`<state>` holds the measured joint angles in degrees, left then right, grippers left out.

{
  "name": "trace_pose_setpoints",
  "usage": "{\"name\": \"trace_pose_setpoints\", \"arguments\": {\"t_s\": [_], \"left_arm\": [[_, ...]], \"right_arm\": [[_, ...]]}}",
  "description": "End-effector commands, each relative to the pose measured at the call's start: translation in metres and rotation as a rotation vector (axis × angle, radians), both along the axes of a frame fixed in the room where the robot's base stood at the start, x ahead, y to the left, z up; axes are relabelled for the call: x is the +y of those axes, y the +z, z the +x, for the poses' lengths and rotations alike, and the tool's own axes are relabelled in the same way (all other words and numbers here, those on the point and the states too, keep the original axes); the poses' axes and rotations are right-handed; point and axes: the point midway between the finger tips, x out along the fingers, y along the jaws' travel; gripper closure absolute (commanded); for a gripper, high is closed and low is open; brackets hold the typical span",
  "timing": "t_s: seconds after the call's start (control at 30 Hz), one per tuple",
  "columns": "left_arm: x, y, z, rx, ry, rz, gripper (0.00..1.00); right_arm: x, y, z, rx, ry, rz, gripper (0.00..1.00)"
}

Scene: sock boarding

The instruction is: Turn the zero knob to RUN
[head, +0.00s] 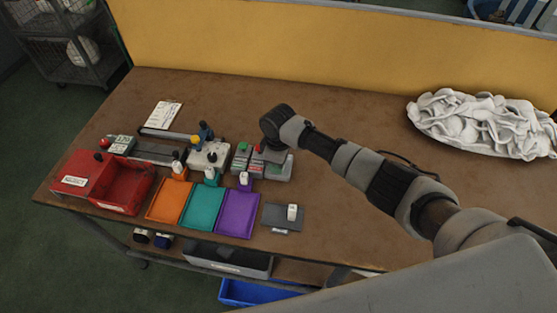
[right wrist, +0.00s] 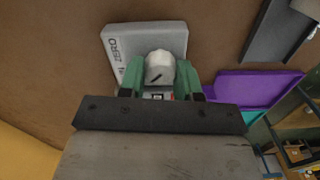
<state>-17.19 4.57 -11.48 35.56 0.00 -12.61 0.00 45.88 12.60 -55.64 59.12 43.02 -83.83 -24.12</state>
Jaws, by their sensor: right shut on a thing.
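The zero knob (right wrist: 160,66) is a pale grey round knob with a dark pointer line. It sits on a grey box (right wrist: 118,38) marked ZERO; the RUN mark cannot be made out. My right gripper (right wrist: 159,76) has its green fingers on both sides of the knob, shut on it. In the head view my right gripper (head: 271,152) reaches down over the grey box (head: 282,171) and hides the knob. My left gripper is not in view.
Orange (head: 168,203), teal (head: 203,209) and purple (head: 237,215) trays lie in front. A red bin (head: 127,187) stands left. A dark grey plate (head: 272,216) holds a small white item.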

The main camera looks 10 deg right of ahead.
Motion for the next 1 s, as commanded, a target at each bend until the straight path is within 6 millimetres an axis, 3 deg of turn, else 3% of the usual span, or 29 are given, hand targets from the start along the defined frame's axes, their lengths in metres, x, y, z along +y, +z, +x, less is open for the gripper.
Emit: {"name": "trace_pose_setpoints", "arguments": {"t_s": [0.57, 0.6, 0.77, 1.0], "left_arm": [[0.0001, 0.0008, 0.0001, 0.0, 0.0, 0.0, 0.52], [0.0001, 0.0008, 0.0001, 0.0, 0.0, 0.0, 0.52], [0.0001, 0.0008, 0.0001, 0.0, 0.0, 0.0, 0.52], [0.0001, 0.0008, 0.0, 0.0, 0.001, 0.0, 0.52]], "right_arm": [[0.0005, 0.0009, 0.0007, -0.002, 0.036, 0.002, 0.91], [0.0005, 0.0009, 0.0007, -0.003, 0.036, 0.002, 0.65], [0.0004, 0.0007, 0.0005, -0.002, 0.035, 0.001, 0.41], [0.0003, 0.0005, 0.0003, 0.0, 0.034, 0.001, 0.41]]}}
